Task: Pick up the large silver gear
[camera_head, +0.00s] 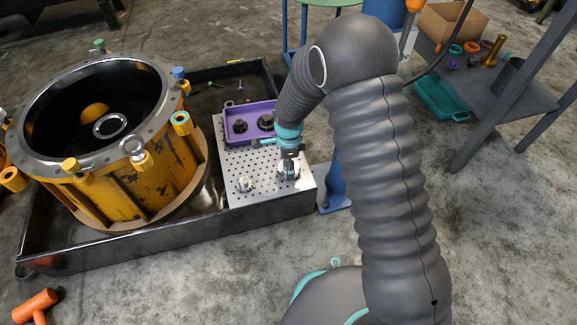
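My gripper (289,163) points down over the right part of a perforated silver plate (265,195). A silver toothed gear (282,173) sits on the plate right under my gripper and is partly covered by it. I cannot tell whether the fingers are around it or touching it, or whether they are open or shut. A second silver gear (245,184), which looks smaller, lies on the plate to the left, apart from my gripper.
A purple tray (229,113) with two dark gears stands behind. A big yellow housing (126,197) with a metal rim and bolts fills the left of the black tray (110,249). A blue post (336,190) stands right of the plate. An orange mallet (35,306) lies on the floor.

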